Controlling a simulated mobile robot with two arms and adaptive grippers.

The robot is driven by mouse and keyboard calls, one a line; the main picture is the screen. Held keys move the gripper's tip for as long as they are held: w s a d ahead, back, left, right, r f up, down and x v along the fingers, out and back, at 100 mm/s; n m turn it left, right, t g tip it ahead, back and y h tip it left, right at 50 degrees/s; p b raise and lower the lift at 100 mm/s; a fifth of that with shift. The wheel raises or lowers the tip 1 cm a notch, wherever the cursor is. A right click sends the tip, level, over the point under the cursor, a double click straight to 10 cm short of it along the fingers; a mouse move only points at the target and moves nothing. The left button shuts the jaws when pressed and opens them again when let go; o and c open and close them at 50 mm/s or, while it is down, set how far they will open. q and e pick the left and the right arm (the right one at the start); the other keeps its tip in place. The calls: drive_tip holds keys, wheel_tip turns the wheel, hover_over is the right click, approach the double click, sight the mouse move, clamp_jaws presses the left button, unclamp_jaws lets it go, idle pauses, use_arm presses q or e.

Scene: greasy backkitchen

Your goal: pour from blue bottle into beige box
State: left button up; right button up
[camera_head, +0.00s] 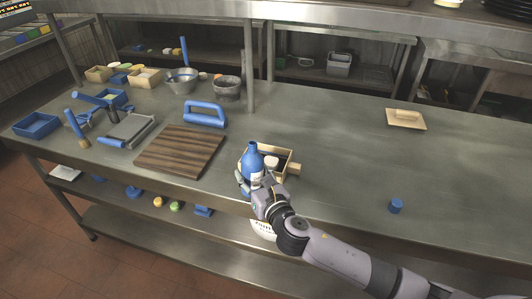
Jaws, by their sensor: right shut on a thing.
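A blue bottle (252,163) stands roughly upright near the front edge of the steel counter, its neck pointing up. My right gripper (249,182) is shut on the bottle's lower part, with the arm coming in from the lower right. The beige box (287,155) is just behind and to the right of the bottle, which hides part of it. A white round thing (271,163) shows in front of the box's dark inside; I cannot tell whether it is in the box or part of my gripper. My left gripper is not in view.
A wooden cutting board (180,150) lies left of the bottle, with a blue-handled tool (205,114) behind it. A small blue cylinder (396,205) stands to the right. A beige board (406,119) lies at the back right. The counter between is clear.

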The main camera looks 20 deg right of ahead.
drive_tip(key=shift+r+m+g+p, duration=0.3)
drive_tip(key=shift+m+g+p, duration=0.2)
drive_tip(key=shift+p, duration=0.75)
drive_tip(key=m+g+p, duration=0.1)
drive_tip(key=g+p, duration=0.1)
drive_tip(key=p, duration=0.2)
drive_tip(key=shift+w+r, duration=0.1)
drive_tip(key=shift+w, duration=0.05)
drive_tip(key=r+m+g+y+p, duration=0.1)
drive_tip(key=p, duration=0.2)
drive_tip(key=shift+w+d+r, duration=0.1)
drive_tip(key=shift+d+r, duration=0.05)
drive_tip(key=shift+r, duration=0.05)
drive_tip(key=shift+f+m+g+p, duration=0.15)
drive_tip(key=shift+m+g+p, duration=0.35)
drive_tip(key=shift+p, duration=0.05)
drive_tip(key=f, duration=0.1)
drive_tip(key=g, duration=0.1)
drive_tip(key=s+f+m, duration=0.1)
drive_tip(key=shift+a+f+y+b, duration=0.3)
drive_tip(key=shift+a+f+b, duration=0.05)
drive_tip(key=shift+a+b, duration=0.05)
drive_tip(key=shift+s+a+g, duration=0.15)
drive_tip(key=shift+g, duration=0.35)
drive_tip(key=shift+s+f+m+g+y, duration=0.1)
drive_tip(key=shift+s+m+g+y, duration=0.1)
drive_tip(key=shift+m+g+y, duration=0.15)
drive_tip(key=shift+p, duration=0.35)
